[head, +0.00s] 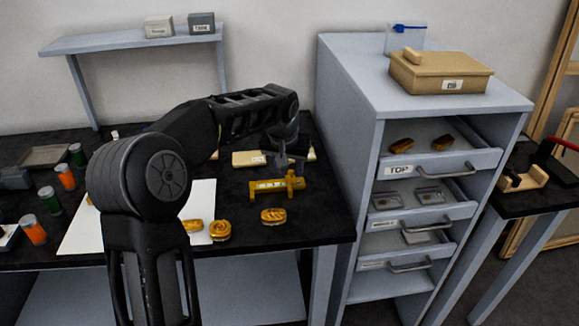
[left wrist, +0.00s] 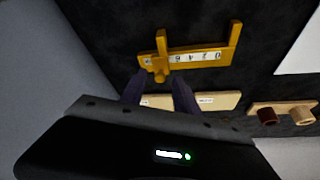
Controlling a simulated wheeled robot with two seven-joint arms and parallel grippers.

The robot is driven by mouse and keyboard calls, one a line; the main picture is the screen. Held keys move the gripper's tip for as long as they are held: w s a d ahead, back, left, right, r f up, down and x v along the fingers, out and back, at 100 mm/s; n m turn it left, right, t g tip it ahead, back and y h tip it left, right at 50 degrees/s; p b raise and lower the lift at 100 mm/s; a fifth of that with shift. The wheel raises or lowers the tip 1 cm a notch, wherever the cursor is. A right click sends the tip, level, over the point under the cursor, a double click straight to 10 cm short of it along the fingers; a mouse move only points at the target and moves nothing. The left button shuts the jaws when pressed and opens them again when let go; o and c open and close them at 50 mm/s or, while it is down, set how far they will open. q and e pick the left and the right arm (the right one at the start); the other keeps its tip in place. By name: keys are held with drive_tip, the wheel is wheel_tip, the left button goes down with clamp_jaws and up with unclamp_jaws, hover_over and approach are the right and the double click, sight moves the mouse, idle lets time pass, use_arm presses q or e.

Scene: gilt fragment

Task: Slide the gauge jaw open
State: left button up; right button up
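The yellow gauge (head: 270,185) lies on the black bench, left of the drawer cabinet. In the left wrist view the gauge (left wrist: 205,56) shows a pale numbered scale and two upright jaws. One jaw (left wrist: 161,40) stands near its left end, with a small yellow knob below it, and the other (left wrist: 235,42) at its right end; a gap with the scale lies between them. My left gripper (head: 285,158) is just behind the gauge in the head view. In the left wrist view its dark fingers (left wrist: 160,82) are apart, with the knob between or just beyond their tips; contact is unclear. My right gripper is not in view.
A pale labelled strip (left wrist: 190,101) lies behind the gauge. Gilt pieces (head: 273,216) lie in front of it, and a white sheet (head: 200,205) lies to the left. The grey cabinet (head: 345,130) with open drawers rises close on the right. Several jars (head: 66,177) stand at far left.

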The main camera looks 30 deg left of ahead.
use_arm(q)
drive_tip(key=v, duration=0.7)
drive_tip(key=shift+r, duration=0.35)
drive_tip(key=shift+s, duration=0.15)
